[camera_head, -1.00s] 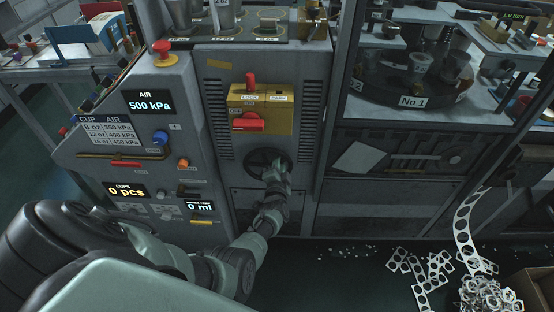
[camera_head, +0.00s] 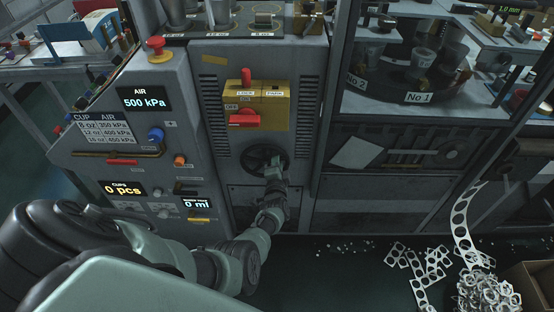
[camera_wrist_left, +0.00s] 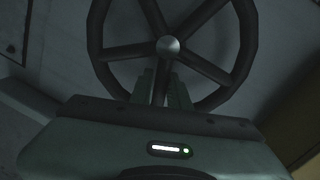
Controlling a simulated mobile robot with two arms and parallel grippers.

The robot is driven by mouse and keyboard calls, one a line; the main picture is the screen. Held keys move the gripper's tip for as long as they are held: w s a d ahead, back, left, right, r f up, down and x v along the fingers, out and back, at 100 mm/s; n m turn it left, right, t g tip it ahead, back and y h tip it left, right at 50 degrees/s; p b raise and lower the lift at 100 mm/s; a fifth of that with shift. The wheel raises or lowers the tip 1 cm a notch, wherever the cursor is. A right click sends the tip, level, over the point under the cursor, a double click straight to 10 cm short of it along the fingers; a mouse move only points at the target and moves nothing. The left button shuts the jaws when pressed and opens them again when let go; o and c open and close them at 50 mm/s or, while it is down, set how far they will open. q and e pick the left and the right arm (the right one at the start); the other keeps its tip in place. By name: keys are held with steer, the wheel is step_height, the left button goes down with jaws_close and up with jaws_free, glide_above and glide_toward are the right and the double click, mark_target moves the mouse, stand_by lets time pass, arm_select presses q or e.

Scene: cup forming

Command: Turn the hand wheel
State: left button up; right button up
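The dark hand wheel (camera_head: 262,158), with a round rim and several spokes, is on the lower front of the grey machine cabinet. My left gripper (camera_head: 271,172) is at the lower part of the wheel. In the left wrist view the wheel (camera_wrist_left: 170,45) shows its bright hub, and the left gripper's fingers (camera_wrist_left: 161,88) stand closely on both sides of a spoke below the hub, inside the rim. They look shut on that spoke; the contact is dark and partly hidden. My right gripper is not in view.
Above the wheel is a yellow box (camera_head: 270,110) with a red handle (camera_head: 244,118). A control panel with displays (camera_head: 148,98) is on the left. Behind glass on the right is a turntable (camera_head: 385,94) with cups. Punched scrap strips (camera_head: 484,292) lie on the floor.

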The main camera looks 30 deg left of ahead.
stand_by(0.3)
arm_select(q)
steer(key=shift+s+d+r+p, duration=0.2)
steer(key=shift+s+p, duration=0.1)
steer(key=shift+p, duration=0.15)
steer(key=f+p+v, duration=0.1)
steer(key=p+v, duration=0.3)
steer(key=v, duration=0.3)
steer(key=shift+r, duration=0.3)
